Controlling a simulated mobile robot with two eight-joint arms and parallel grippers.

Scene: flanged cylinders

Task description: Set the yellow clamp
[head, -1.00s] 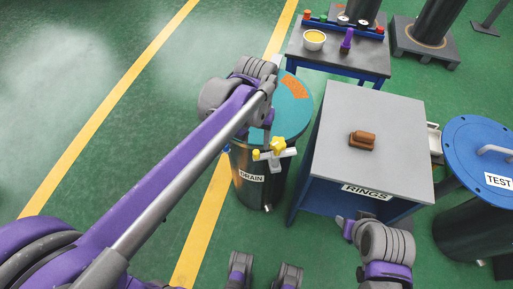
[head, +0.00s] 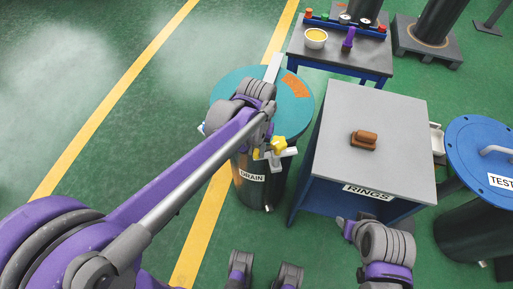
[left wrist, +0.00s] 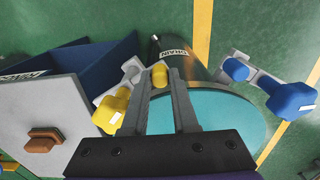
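The yellow clamp is on the near side of the DRAIN drum, at its rim. Its star knob (head: 278,144) and pale arm show in the head view. In the left wrist view its large yellow knob (left wrist: 112,108) is left of my fingers, and its small yellow peg (left wrist: 160,76) shows between my fingertips. My left gripper (left wrist: 161,82) has its two fingers apart around the peg; I cannot tell whether they touch it. In the head view my left wrist hides part of the drum's teal lid (head: 235,88). My right gripper (head: 346,226) is low, in front of the RINGS table.
A blue clamp (left wrist: 290,97) sits at the lid's other side. The RINGS table (head: 385,115) carries a brown block (head: 364,139) right of the drum. A blue-lidded TEST drum (head: 470,145) stands farther right. A rear table (head: 370,60) holds a bowl (head: 315,38).

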